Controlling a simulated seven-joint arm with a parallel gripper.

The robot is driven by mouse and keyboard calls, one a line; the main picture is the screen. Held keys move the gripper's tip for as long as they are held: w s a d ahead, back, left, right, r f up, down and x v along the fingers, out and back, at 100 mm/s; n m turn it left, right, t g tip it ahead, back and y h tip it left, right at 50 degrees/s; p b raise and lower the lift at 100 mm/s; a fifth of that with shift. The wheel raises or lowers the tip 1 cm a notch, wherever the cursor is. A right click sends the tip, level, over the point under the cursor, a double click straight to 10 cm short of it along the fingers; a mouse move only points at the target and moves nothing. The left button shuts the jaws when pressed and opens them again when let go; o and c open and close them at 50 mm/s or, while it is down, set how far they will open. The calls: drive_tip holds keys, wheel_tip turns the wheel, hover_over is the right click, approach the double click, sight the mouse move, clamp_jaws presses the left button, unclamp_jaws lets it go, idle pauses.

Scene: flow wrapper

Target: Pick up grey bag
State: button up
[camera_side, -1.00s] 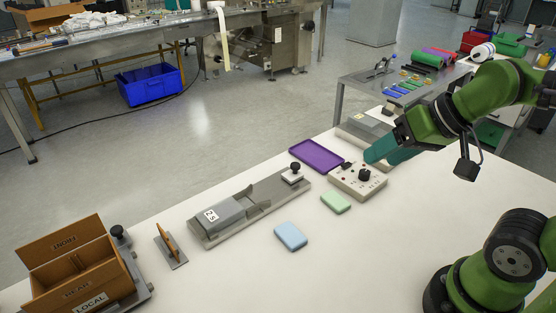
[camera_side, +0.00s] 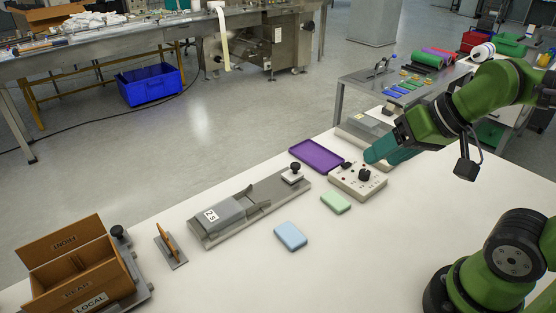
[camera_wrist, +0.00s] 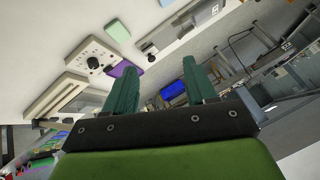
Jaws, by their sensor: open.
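I cannot make out a grey bag in either view. Two small pillow-shaped packs lie flat on the white table: a light blue one (camera_side: 291,236) and a pale green one (camera_side: 335,203). The green pack also shows at the top of the wrist view (camera_wrist: 117,30). My gripper (camera_side: 380,154) has teal fingers and hangs above the far right of the table, just beyond the control box. In the wrist view its fingers (camera_wrist: 160,88) are spread wide with nothing between them.
The control box (camera_side: 358,181) with a black knob stands below my gripper. A purple tray (camera_side: 316,155) lies beside it. A long grey fixture (camera_side: 262,206) lies left of the packs. A brown divided box (camera_side: 68,284) stands at the front left. The table's front middle is clear.

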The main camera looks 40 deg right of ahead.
drive_tip(key=shift+o, duration=0.4)
drive_tip(key=o, duration=0.6)
drive_tip(key=w+a+f+m+g, duration=0.1)
drive_tip(key=w+a+g, duration=0.1)
drive_tip(key=w, duration=0.5)
drive_tip(key=w+a+f+m+g, duration=0.2)
drive_tip(key=w+a, duration=0.1)
drive_tip(key=w, duration=0.4)
drive_tip(key=m+g+y, duration=0.3)
drive_tip(key=m, duration=0.8)
hover_over(222, 210)
drive_tip(key=d, duration=0.7)
wheel_tip(222, 210, down, 4)
drive_tip(key=shift+h, duration=0.3)
drive_tip(key=x, duration=1.6)
drive_tip(key=shift+s+a+f, duration=0.1)
drive_tip(key=shift+a+f, duration=0.05)
drive_tip(key=shift+a, duration=0.15)
